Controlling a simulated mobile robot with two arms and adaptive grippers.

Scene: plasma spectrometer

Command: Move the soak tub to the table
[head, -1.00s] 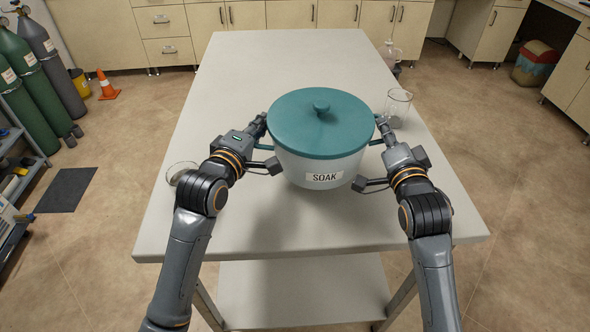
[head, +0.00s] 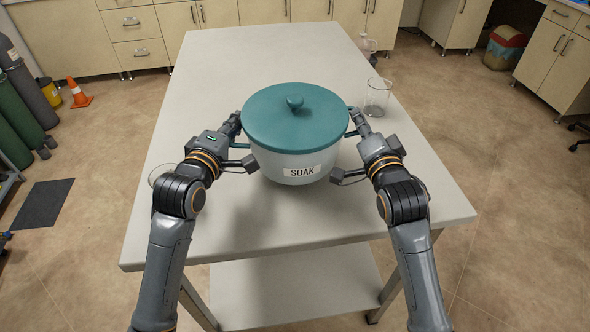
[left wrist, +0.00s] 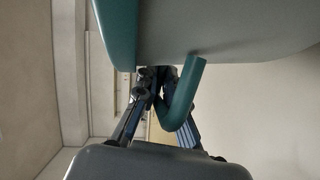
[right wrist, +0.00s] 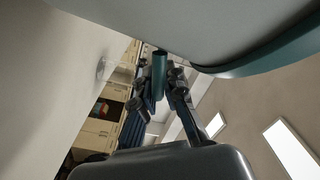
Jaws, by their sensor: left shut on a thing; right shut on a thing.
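The soak tub (head: 270,163) is a pale round pot with a teal lid, a lid knob and a SOAK label on its front. It is held level between my two arms over the table (head: 260,60); a shadow shows on the tabletop in front of it. My left gripper (head: 238,125) is shut on the tub's left teal handle, which also shows in the left wrist view (left wrist: 184,95). My right gripper (head: 355,118) is shut on the right handle, seen in the right wrist view (right wrist: 159,68). I cannot tell whether the tub's base touches the tabletop.
A glass beaker (head: 377,97) stands on the table just right of the tub. A clear glass dish (head: 160,176) is at the left edge, partly behind my left arm. A jug (head: 366,46) stands near the far right edge. The table's middle and far part are clear.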

